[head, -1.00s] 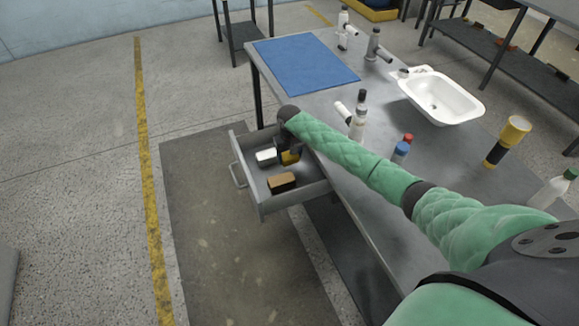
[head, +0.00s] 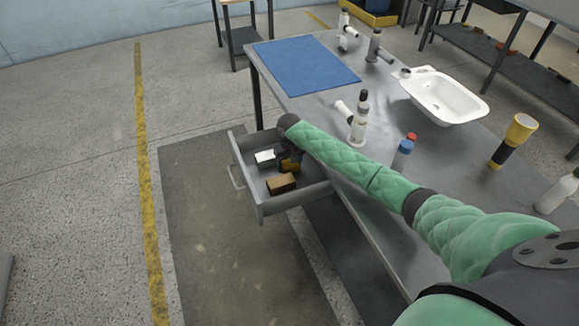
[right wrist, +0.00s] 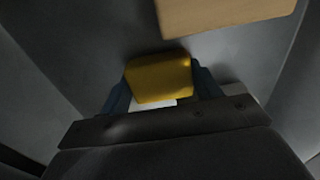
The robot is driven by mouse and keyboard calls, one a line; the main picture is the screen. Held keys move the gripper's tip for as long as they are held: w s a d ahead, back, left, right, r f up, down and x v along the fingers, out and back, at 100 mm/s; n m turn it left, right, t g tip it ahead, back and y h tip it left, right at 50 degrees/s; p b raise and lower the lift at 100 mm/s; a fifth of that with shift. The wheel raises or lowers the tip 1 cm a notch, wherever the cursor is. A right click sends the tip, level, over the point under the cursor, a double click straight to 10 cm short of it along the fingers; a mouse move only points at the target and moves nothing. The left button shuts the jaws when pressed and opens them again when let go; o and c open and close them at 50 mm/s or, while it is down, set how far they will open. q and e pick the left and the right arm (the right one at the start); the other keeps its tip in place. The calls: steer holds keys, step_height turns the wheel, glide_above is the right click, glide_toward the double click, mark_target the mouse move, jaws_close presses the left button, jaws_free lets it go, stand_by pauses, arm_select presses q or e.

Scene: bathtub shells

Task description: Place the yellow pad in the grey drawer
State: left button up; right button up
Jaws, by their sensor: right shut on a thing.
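The grey drawer (head: 288,202) is pulled out from the side of the metal table. My right gripper (right wrist: 160,88) reaches down inside it, shut on the yellow pad (right wrist: 158,78). The right wrist view shows the pad between the two fingers, with drawer walls around it. I cannot tell whether the pad touches the drawer floor. In the head view the gripper (head: 288,163) and my arm hide most of the pad. My left gripper is not in view.
A brown block (head: 281,183) and a white block (head: 265,157) lie in the drawer beside the gripper. The table holds a blue mat (head: 305,65), a white sink (head: 446,97), bottles and a yellow-black flashlight (head: 512,140). Floor left of the drawer is clear.

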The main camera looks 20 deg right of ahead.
steer(key=shift+f, duration=0.2)
stand_by(0.3)
steer(key=o, duration=0.7)
steer(key=shift+r, duration=0.15)
